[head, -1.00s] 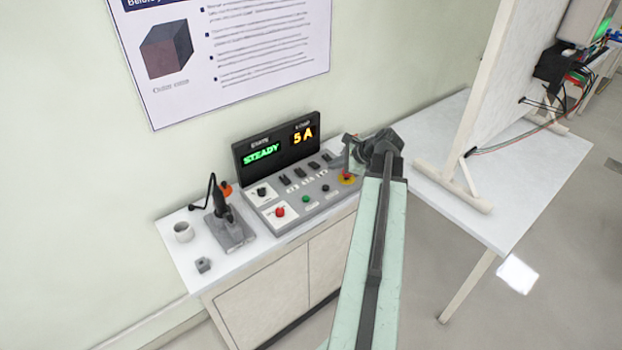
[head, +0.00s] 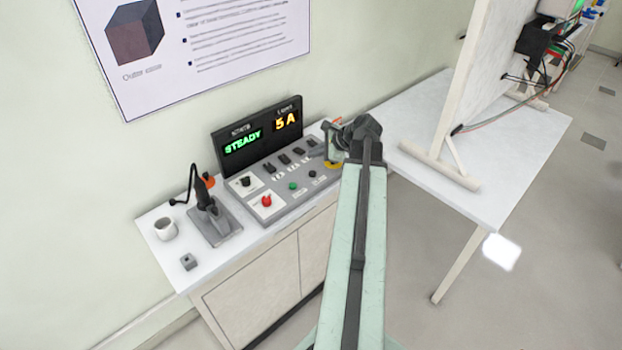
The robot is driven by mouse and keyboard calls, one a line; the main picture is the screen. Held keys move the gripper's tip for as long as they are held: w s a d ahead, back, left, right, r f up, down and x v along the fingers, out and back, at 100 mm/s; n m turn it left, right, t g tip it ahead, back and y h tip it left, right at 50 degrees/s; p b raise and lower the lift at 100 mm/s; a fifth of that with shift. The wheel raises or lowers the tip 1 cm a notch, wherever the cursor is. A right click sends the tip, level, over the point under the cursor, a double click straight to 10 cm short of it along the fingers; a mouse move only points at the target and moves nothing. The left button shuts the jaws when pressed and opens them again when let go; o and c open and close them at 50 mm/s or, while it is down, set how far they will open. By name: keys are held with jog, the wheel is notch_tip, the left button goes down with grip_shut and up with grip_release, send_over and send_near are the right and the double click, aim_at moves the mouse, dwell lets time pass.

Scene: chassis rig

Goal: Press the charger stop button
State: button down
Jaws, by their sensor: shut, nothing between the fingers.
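The grey control console (head: 283,180) stands on a white cabinet, with a dark display reading STEADY in green and 5 A in amber. A red button (head: 267,201) sits on a white plate at its front left. A green button (head: 293,186) and a small dark button are to its right. At the right end is a round yellow base (head: 333,165), its top now mostly hidden by my gripper. My gripper (head: 334,152) is shut and empty, pointing down over this yellow base. I cannot tell whether it touches. The labels are too small to read.
A joystick unit (head: 212,222), a white mug (head: 165,229) and a small grey block (head: 188,261) stand left of the console. A white table (head: 420,125) with an upright panel is to the right. Open floor lies in front of the table.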

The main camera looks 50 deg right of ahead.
aim_at(315, 173)
notch_tip(315, 173, down, 5)
jog(key=b, duration=0.4)
jog(key=shift+f, duration=0.1)
jog(key=shift+f, duration=0.1)
dwell(1.6)
jog(key=shift+f+b, duration=0.25)
jog(key=shift+b, duration=0.1)
jog(key=shift+f+b, duration=0.45)
dwell(0.4)
dwell(0.3)
jog(key=shift+r+p, duration=0.85)
notch_tip(315, 173, up, 5)
jog(key=p, duration=0.5)
jog(key=shift+r, duration=0.1)
